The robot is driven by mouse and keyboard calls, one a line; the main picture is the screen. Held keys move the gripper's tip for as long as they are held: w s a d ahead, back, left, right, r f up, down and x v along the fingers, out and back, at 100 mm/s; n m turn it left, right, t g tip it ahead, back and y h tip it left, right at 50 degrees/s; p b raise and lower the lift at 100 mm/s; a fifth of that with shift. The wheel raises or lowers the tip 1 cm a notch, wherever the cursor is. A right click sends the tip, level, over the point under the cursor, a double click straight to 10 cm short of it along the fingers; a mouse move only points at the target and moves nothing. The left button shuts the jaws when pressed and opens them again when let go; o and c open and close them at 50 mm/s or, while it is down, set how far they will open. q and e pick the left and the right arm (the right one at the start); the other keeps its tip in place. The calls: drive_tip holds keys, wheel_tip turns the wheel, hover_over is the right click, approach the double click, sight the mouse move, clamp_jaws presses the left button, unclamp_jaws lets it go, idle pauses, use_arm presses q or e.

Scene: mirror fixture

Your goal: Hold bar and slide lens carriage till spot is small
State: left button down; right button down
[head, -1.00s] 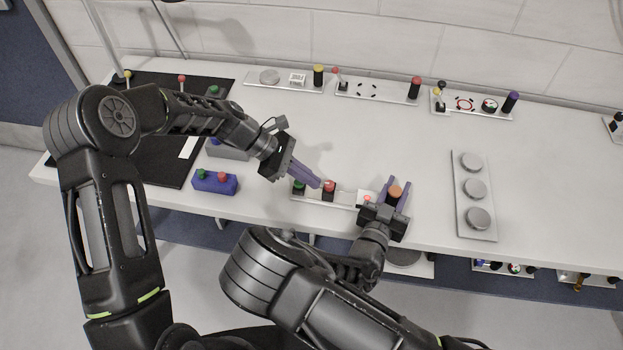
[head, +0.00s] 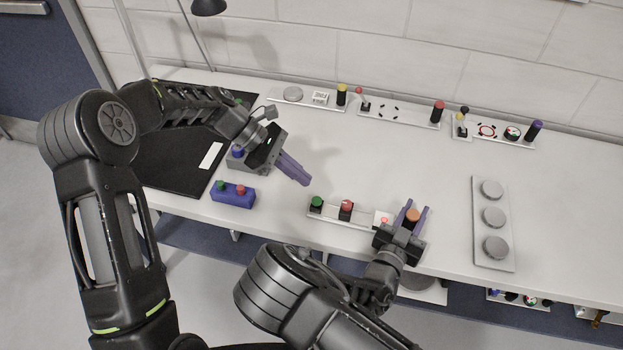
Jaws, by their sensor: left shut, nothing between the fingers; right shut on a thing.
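A narrow pale bar (head: 331,216) lies near the table's front edge. It carries a green knob (head: 316,202), a red-topped black knob (head: 346,205), a small white plate with a red mark (head: 382,218), and an orange knob (head: 412,214) at its right end. My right gripper (head: 414,208) is shut on the orange knob, one purple finger on each side, and covers that end of the bar. My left gripper (head: 306,183) is shut and empty, above the table behind the green knob. I cannot tell which part is the lens carriage or how big the spot is.
A blue block (head: 233,195) with two buttons stands left of the bar, by a black mat (head: 170,180). A plate with three grey discs (head: 493,218) lies to the right. Several fixtures with upright knobs line the wall. The table's middle is clear.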

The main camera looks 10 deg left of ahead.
use_arm(q)
drive_tip(key=s+d+m+g+y, duration=0.1)
drive_tip(key=d+m+y, duration=0.15)
drive_tip(key=m, duration=0.35)
drive_tip(key=s+d+m+g+y, duration=0.1)
drive_tip(key=s+d+m, duration=0.1)
drive_tip(key=d+m, duration=0.25)
drive_tip(key=m+t+y, duration=0.1)
drive_tip(key=m+y, duration=0.6)
drive_tip(key=m, duration=1.1)
hover_over(346, 211)
drive_tip(key=d, duration=0.2)
drive_tip(key=d+r+m+t, duration=0.1)
drive_tip(key=m, duration=0.1)
drive_tip(key=d+r+m+y, duration=0.1)
drive_tip(key=m, duration=0.2)
drive_tip(key=d+m+t+y, duration=0.1)
drive_tip(key=d+m, duration=0.1)
drive_tip(key=shift+w+r+m+t, duration=0.15)
drive_tip(key=shift+r+m+t, duration=0.15)
drive_tip(key=shift+r, duration=0.1)
drive_tip(key=x, duration=1)
